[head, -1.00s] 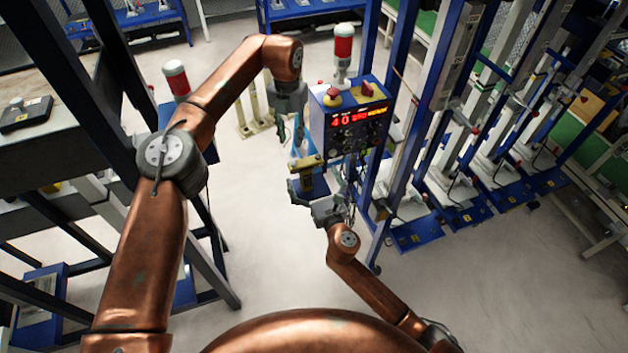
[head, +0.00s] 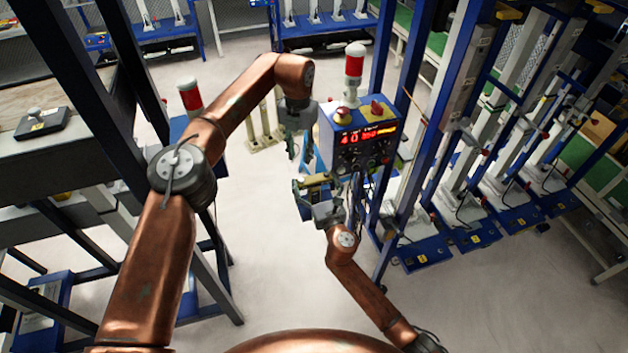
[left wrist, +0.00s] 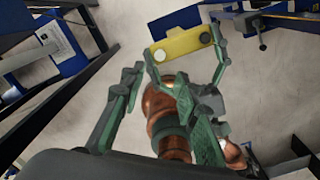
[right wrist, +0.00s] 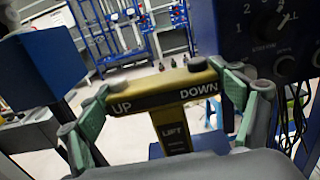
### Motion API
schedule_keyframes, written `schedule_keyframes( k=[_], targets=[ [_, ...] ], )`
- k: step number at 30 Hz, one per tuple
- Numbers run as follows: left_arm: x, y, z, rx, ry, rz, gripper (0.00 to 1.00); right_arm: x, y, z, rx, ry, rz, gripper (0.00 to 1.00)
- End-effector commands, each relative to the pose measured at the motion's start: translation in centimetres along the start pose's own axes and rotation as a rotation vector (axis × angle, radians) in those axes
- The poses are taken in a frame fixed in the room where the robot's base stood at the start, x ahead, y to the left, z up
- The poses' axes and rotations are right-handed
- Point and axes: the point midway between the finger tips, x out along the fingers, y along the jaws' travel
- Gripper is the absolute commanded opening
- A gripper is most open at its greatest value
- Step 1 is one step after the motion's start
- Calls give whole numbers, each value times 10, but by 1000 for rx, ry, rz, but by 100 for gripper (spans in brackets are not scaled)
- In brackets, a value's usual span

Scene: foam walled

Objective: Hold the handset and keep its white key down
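The yellow handset (right wrist: 145,101) has a black strip marked UP and DOWN and a stem marked LIFT. It also shows in the head view (head: 316,181) and the left wrist view (left wrist: 180,45). Its white key (left wrist: 159,55) faces the left wrist camera, with a dark key at the other end. My right gripper (right wrist: 160,85) has a finger at each end of the handset and appears shut on it. My left gripper (head: 293,150) is open and empty above the handset. Its fingers are apart from the white key.
A blue control box (head: 357,140) with a lit red display and a red-and-white beacon (head: 354,62) stands just right of both grippers. Blue posts rise beside it. A dark shelf rack (head: 60,165) stands at the left.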

Motion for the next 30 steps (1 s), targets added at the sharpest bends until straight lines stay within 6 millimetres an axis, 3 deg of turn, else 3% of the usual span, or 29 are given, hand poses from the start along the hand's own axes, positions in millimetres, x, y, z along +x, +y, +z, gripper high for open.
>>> schedule_keyframes(
  k=[11, 24, 30],
  targets=[
    [0, 0, 0, 0, 0, 0, 29, 0, 0, 0, 0, 0, 0, 58],
    [0, 0, 0, 0, 0, 0, 0, 0, 0, 0, 0, 0, 0, 57],
    [0, 0, 0, 0, 0, 0, 0, 0, 0, 0, 0, 1, 0, 57]
  ],
)
